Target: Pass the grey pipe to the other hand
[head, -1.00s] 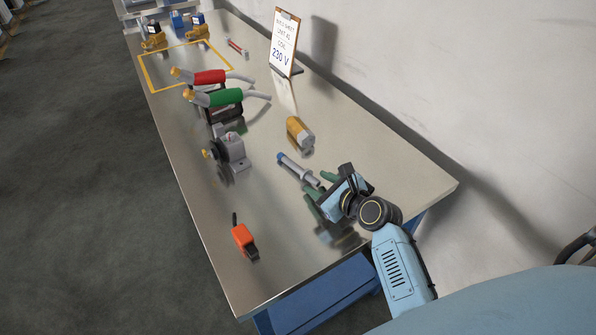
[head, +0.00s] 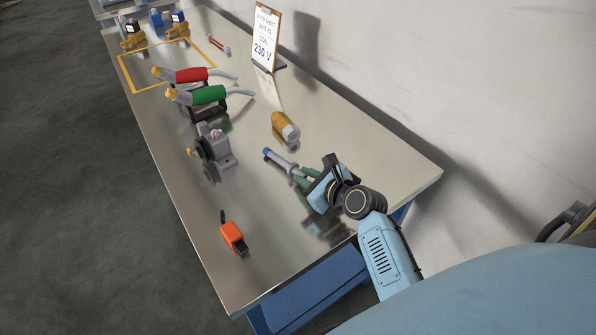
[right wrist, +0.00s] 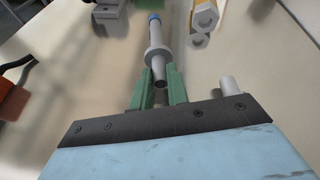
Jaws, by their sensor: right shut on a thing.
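The grey pipe (head: 283,161) has a blue end and a wider collar. It shows near the right part of the bench in the head view, and pointing away from the camera in the right wrist view (right wrist: 157,52). My right gripper (head: 302,176) is shut on the near end of the pipe, its green fingers on either side in the right wrist view (right wrist: 161,78). I cannot tell whether the pipe is clear of the bench top. My left gripper is not in view.
On the metal bench (head: 290,215) stand a yellow-and-grey hexagonal part (head: 285,127), a grey motor-like unit (head: 215,147), an orange tool (head: 233,237), and red (head: 192,75) and green (head: 209,95) handled tools. A sign (head: 265,38) stands by the wall. The bench's near end is mostly clear.

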